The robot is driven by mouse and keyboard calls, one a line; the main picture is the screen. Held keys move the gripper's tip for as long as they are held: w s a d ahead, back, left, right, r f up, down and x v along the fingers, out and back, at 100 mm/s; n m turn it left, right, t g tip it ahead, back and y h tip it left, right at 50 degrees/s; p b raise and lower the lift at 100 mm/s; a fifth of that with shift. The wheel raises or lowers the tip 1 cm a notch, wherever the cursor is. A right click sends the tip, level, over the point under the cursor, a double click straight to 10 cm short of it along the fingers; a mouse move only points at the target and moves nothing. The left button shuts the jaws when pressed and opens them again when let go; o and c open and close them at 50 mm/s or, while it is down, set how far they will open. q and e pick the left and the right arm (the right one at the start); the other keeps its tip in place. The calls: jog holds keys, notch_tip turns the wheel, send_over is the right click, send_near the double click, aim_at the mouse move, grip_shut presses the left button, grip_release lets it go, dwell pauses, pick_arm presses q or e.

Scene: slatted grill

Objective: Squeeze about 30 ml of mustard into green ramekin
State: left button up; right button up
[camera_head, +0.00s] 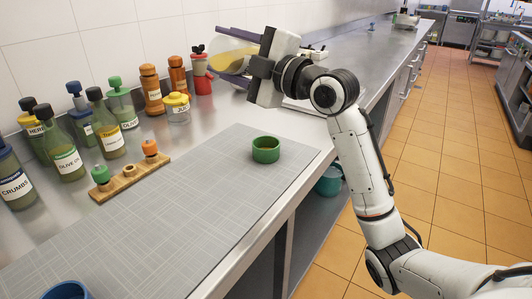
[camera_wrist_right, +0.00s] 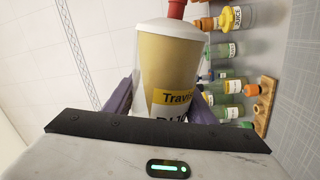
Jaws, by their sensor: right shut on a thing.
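My right gripper (camera_head: 225,52) has purple fingers and is shut on a yellow mustard bottle (camera_head: 236,65), raised above the far part of the counter. In the wrist view the bottle (camera_wrist_right: 168,58) has a white shoulder, a red cap and a partly hidden label reading "Travis" and apparently "Dijon". The bottle lies roughly sideways, judging by the tilted wrist view. The green ramekin (camera_head: 265,150) stands upright on the grey mat, nearer and lower than the gripper, apart from the bottle. Its visible inside looks empty. My left gripper is not in view.
A grey mat (camera_head: 150,245) covers the near counter. A wooden rack (camera_head: 130,179) with small stoppers stands left of the ramekin. Several labelled bottles line the wall, with a yellow-lidded jar (camera_head: 177,108) and a red container (camera_head: 202,82) near the held bottle. The counter edge drops off at right.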

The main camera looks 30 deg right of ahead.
notch_tip(320, 180, up, 2)
jog(key=n+y, duration=0.1)
jog(key=n, duration=0.6)
